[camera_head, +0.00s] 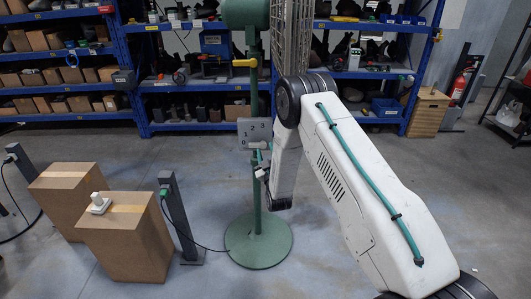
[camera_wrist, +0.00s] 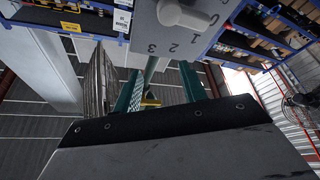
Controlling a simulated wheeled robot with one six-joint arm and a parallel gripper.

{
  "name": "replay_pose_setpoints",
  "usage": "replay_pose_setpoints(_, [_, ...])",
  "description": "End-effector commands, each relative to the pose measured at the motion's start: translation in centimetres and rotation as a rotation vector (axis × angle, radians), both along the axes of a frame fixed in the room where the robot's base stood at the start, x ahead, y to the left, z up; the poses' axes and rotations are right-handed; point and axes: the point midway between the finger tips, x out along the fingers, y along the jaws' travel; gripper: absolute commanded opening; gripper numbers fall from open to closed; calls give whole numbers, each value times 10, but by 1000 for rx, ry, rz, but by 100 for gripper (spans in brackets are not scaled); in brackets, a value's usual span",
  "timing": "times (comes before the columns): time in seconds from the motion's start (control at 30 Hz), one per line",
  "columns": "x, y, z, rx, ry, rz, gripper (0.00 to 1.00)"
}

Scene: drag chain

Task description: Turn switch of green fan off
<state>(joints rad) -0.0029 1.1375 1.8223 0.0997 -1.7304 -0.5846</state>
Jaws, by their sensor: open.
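The green fan's stand (camera_head: 255,100) rises from a round green base (camera_head: 258,240); part of its motor (camera_head: 245,12) and cage (camera_head: 291,38) show at the top edge. A grey switch box (camera_head: 254,130) marked with numbers is on the pole. In the wrist view the box (camera_wrist: 160,30) is at the top, with a light grey knob (camera_wrist: 183,13) cut by the frame edge. I cannot tell which number the knob points to. My gripper (camera_wrist: 160,85) is open, with green fingers apart and nothing between them. In the head view it (camera_head: 262,160) is just below the box, close to it.
Blue shelves (camera_head: 200,85) with boxes and tools line the back. Two cardboard boxes (camera_head: 125,235) stand left, with a white switch (camera_head: 99,203) on the nearer one. A grey post (camera_head: 178,215) stands beside them, and a cable runs to the fan base.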

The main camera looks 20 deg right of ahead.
Motion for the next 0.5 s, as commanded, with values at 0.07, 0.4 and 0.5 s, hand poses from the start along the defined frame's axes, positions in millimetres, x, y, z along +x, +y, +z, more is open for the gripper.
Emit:
replay_pose_setpoints(0.07, [0, 0, 0, 0, 0, 0, 42])
replay_pose_setpoints(0.4, [-30, 4, -12, -1, 4, 0, 42])
replay_pose_setpoints(0.5, [-47, 5, -18, -1, 4, 0, 42])
